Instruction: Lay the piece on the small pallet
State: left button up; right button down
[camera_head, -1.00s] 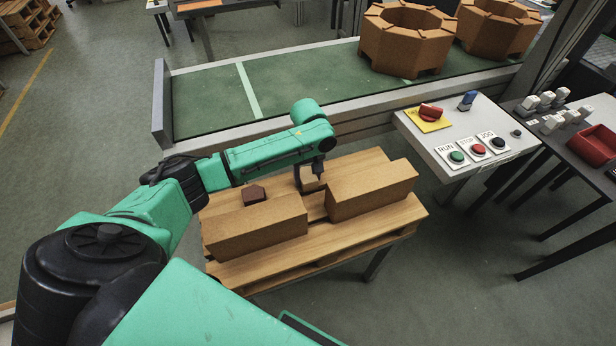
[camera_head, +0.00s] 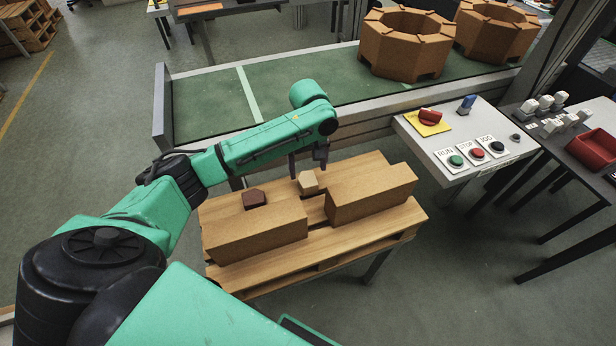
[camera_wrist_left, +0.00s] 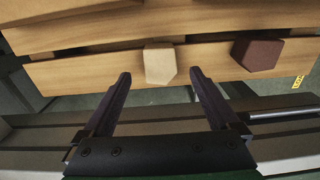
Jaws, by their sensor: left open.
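A light beige piece (camera_head: 308,183) with a pointed end lies on the far part of the wooden pallet (camera_head: 325,246), behind the gap between two brown blocks. It also shows in the left wrist view (camera_wrist_left: 160,64), flat on a slat. A dark red-brown piece (camera_head: 255,199) of similar shape lies to its left on the pallet. My left gripper (camera_head: 308,168) is open and empty just above and behind the beige piece. In the left wrist view, its fingers (camera_wrist_left: 160,78) are spread wider than the piece and apart from it. My right gripper is not seen.
Two long brown blocks, a left one (camera_head: 256,233) and a right one (camera_head: 371,191), stand on the pallet's near side. A green conveyor (camera_head: 205,104) runs behind the pallet, carrying large octagonal brown rings (camera_head: 408,60). A control panel (camera_head: 452,137) with buttons stands at right.

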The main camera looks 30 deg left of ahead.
aim_at(308, 180)
pick_arm(q)
notch_tip(308, 180, up, 6)
dwell(0.5)
